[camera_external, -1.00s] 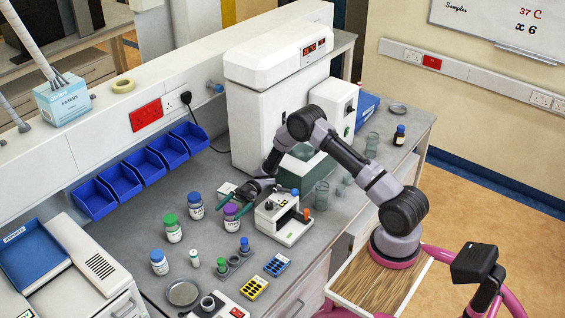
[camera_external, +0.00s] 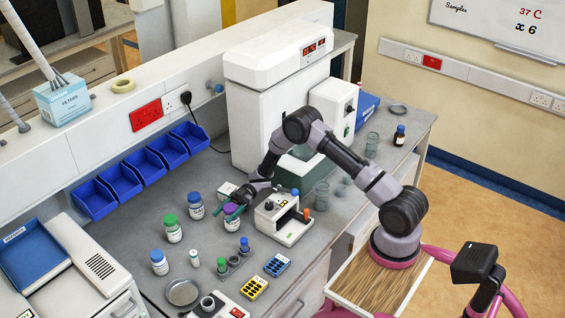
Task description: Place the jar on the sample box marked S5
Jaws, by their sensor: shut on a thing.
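The jar with the purple lid (camera_external: 231,223) stands among other jars on the grey bench, left of a white instrument. My gripper (camera_external: 229,209) reaches down over it with green fingers on either side of its lid and is shut on it. The jar looks upright; I cannot tell whether its base is clear of the bench. I cannot read an S5 mark anywhere.
Jars with blue (camera_external: 196,209) and green lids (camera_external: 172,231) stand to the left. The white instrument (camera_external: 285,220) is close on the right. Blue bins (camera_external: 145,168) line the back wall. Yellow (camera_external: 254,288) and blue (camera_external: 277,264) racks lie in front.

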